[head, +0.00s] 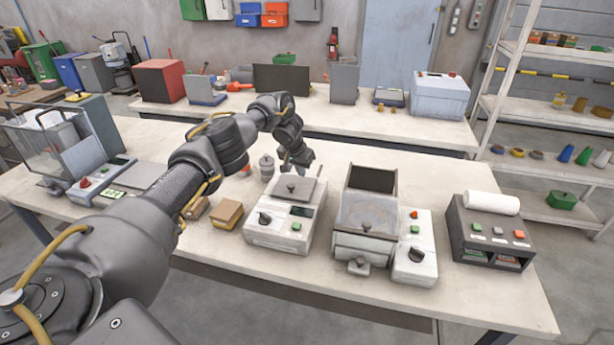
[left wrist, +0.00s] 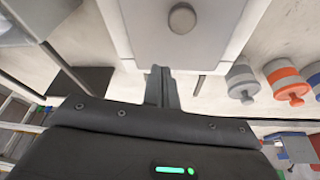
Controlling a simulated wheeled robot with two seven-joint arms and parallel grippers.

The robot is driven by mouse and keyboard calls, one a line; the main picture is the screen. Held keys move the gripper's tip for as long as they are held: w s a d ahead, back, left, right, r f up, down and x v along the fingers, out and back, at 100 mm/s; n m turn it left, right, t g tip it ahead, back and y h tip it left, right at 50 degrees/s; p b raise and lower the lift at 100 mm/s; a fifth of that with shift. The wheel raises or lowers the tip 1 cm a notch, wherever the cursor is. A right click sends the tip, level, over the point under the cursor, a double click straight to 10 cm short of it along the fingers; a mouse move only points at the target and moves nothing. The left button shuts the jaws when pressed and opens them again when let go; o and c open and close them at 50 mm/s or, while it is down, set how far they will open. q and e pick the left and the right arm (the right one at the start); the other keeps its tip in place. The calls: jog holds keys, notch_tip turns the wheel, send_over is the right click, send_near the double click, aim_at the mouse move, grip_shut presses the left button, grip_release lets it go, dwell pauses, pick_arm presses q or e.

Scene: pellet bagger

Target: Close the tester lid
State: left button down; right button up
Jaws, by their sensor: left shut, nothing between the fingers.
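The tester (head: 278,236) is a white box on the front bench with a black knob, a small display and a green button. Its grey square lid (head: 306,189) with a round knob lies over its top, nearly flat; I cannot tell whether it is fully down. In the left wrist view the lid (left wrist: 215,28) fills the top of the picture. My left gripper (head: 299,171) is shut and empty at the lid's rear edge. Its fingers (left wrist: 161,75) point at that edge; touching or just apart, I cannot tell. My right gripper is out of view.
A sealer-like machine (head: 366,215) with a raised dark panel stands right of the tester, then a dark box with a paper roll (head: 491,203). Small cartons (head: 227,214) sit to the left. Grey (left wrist: 240,80) and orange (left wrist: 286,82) jars stand near the gripper.

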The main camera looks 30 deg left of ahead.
aim_at(296, 189)
pick_arm(q)
jog(key=b+v, duration=0.1)
jog(key=v, duration=0.7)
jog(key=shift+r, duration=0.25)
jog(key=shift+s+a, duration=0.1)
